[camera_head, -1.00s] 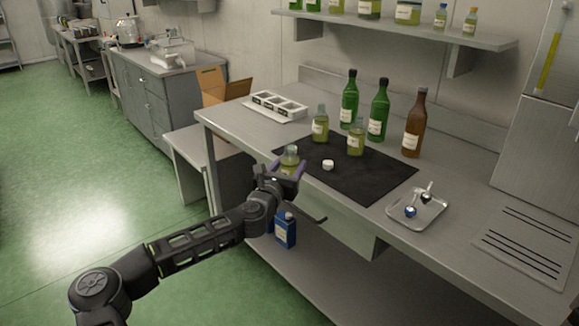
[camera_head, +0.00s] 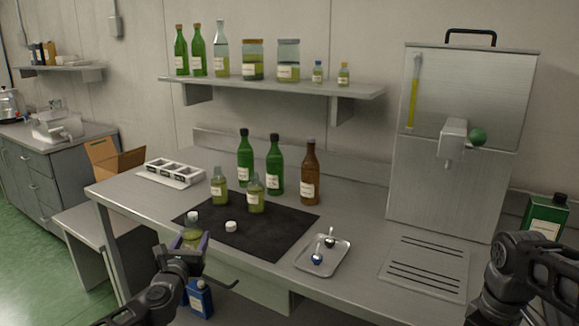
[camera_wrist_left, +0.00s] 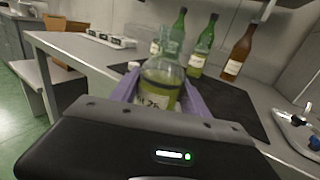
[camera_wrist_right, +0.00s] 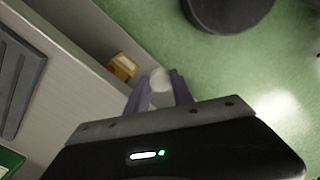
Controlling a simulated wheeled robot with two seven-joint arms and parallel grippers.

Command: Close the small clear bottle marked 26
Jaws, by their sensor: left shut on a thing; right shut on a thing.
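The small clear bottle marked 26 (camera_wrist_left: 160,88), with yellow-green oil in it, is held upright in my left gripper (camera_head: 191,242), by the bench's front edge. Its label shows in the left wrist view, and I see no cap on its neck. In the head view the bottle (camera_head: 193,226) shows above the fingers. My right gripper (camera_wrist_right: 160,90) is shut on a small round white thing, which looks like a cap (camera_wrist_right: 160,79), away from the bench top. Only my right arm shows at the head view's right edge. Another white cap (camera_head: 231,226) lies on the black mat (camera_head: 262,236).
Two small oil bottles (camera_head: 219,188) (camera_head: 256,197) stand on the mat, with green bottles (camera_head: 245,160) (camera_head: 275,168) and a brown bottle (camera_head: 310,175) behind. A metal tray (camera_head: 335,255) lies to the right, a white rack (camera_head: 172,173) to the left. A steel tank (camera_head: 450,190) stands far right.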

